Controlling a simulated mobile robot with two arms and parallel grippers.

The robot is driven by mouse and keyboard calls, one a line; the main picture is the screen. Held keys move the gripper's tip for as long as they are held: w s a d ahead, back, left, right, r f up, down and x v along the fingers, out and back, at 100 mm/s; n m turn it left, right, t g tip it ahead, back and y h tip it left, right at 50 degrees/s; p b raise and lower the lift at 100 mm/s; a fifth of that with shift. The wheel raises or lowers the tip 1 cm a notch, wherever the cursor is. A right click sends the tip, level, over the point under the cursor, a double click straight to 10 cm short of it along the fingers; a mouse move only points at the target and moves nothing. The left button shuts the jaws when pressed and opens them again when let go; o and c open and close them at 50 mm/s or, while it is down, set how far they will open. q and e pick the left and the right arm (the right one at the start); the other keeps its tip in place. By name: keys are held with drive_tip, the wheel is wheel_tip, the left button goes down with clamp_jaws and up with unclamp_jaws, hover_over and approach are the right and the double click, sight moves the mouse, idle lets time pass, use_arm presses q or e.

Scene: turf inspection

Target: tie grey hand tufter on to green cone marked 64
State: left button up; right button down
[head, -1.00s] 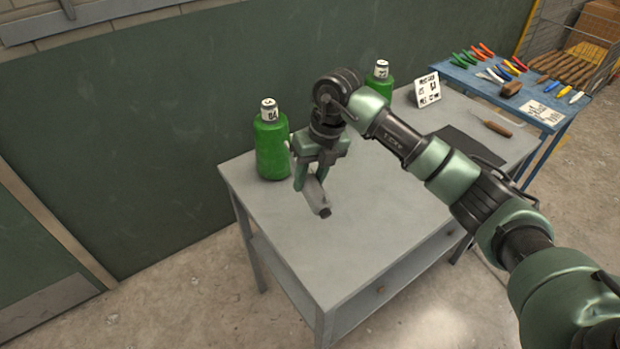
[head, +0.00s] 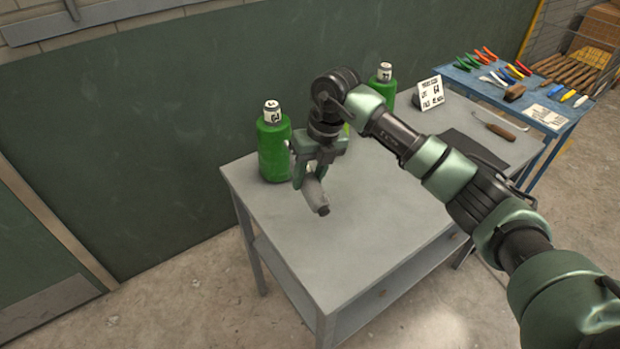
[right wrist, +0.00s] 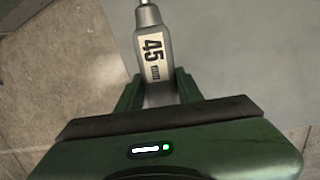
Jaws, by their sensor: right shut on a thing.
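My right gripper (head: 310,182) is shut on a grey hand tufter (head: 317,197), held above the table in front of the left green cone. In the right wrist view the tufter (right wrist: 152,50) carries a white label reading 45; its thin metal end runs out of the top of the picture. The left green cone (head: 272,150) stands upright at the table's back left; its top label is too small to read surely. Another green cone (head: 387,88) stands farther back, partly behind my right arm; its label is unclear. My left gripper is out of view.
The grey table (head: 340,260) is clear in front. At its right lie a dark mat (head: 470,148) and a brown-handled tool (head: 493,130). A white sign (head: 430,92) stands behind. A blue bench (head: 550,122) holds several coloured tools. A green wall (head: 130,130) rises behind.

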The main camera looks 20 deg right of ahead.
sight(325, 196)
drive_tip(key=shift+w+a+r+b, duration=0.1)
drive_tip(key=shift+w+a+b, duration=0.2)
drive_tip(key=shift+w, duration=0.45)
idle(1.0)
idle(0.7)
drive_tip(key=shift+s+d+p, duration=0.2)
drive_tip(key=shift+s+d, duration=0.25)
drive_tip(key=shift+s, duration=0.8)
drive_tip(key=shift+s+d+p, duration=0.2)
drive_tip(key=shift+s+d, duration=0.3)
drive_tip(key=shift+s, duration=0.75)
drive_tip(key=shift+s+d+p, duration=0.2)
drive_tip(key=shift+s+d, duration=0.25)
drive_tip(key=shift+s, duration=0.8)
